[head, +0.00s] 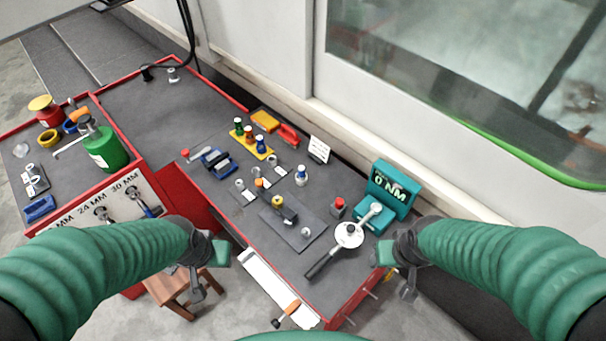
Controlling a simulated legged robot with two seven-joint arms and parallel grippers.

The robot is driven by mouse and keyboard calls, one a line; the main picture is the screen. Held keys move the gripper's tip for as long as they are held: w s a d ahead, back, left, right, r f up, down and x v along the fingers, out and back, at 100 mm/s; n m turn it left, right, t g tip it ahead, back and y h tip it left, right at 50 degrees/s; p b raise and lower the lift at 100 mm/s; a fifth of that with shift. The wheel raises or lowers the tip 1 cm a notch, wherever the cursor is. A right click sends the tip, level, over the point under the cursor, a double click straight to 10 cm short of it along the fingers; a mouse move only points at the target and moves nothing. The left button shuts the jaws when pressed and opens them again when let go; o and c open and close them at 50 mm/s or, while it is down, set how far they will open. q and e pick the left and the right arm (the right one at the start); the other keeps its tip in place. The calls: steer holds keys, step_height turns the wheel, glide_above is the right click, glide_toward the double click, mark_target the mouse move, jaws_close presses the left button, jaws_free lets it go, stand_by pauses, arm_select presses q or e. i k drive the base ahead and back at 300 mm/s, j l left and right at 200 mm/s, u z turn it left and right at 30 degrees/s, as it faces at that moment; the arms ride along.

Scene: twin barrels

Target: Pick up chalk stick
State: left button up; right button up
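I cannot single out the chalk stick with certainty. A thin pale stick with a red end (194,153) lies on the left part of the grey workbench top (150,100), beside a dark blue block-like item (217,161). My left gripper (207,274) hangs past the bench's front edge, above the floor and a wooden stool. My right gripper (398,274) is at the bench's right end, near a teal device. Both look empty and away from the stick. Their fingers are too small and dark to tell the opening.
Small bottles on a yellow strip (264,152), a dark plate (293,222), a torque wrench (347,236) and the teal display box (391,190) crowd the bench. A green can (106,148) stands on the left bench. The wooden stool (176,292) is below. The far bench top is mostly clear.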

mark_target(301, 170)
steer(key=k+l+z, duration=0.1)
steer(key=k+z, duration=0.15)
steer(key=k, duration=0.45)
steer(key=i+j+z, duration=0.1)
steer(key=z, duration=0.35)
steer(key=i+j+z, duration=0.1)
steer(key=j+z, duration=0.45)
steer(key=z, duration=0.3)
steer(key=j+z, duration=0.4)
steer(key=j, duration=0.65)
steer(key=k+j, duration=0.1)
steer(key=j, duration=0.6)
